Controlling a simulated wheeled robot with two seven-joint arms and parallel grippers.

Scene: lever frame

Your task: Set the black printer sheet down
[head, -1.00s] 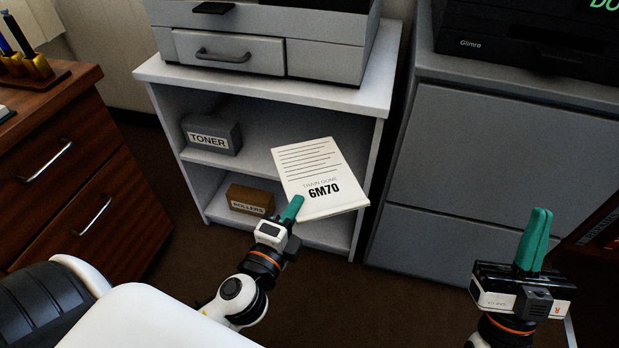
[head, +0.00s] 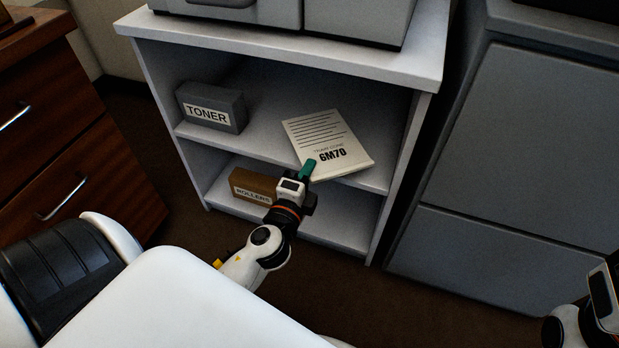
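The printer sheet (head: 328,140) is pale with black print reading 6M70, not black itself. In the head view it is inside the shelf unit, over the right part of the middle shelf (head: 262,136). I cannot tell whether it touches the shelf or is just above it. My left gripper (head: 308,169) has its green fingers together at the sheet's near left edge and appears shut on it. The far finger is mostly hidden. Part of my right arm shows at the lower right edge, but its fingers are out of view.
A grey TONER box (head: 212,107) stands on the middle shelf, left of the sheet. A brown ROLLERS box (head: 252,187) is on the lower shelf beside my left wrist. The unit's top board (head: 290,52) overhangs the opening. A grey cabinet (head: 510,170) stands right.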

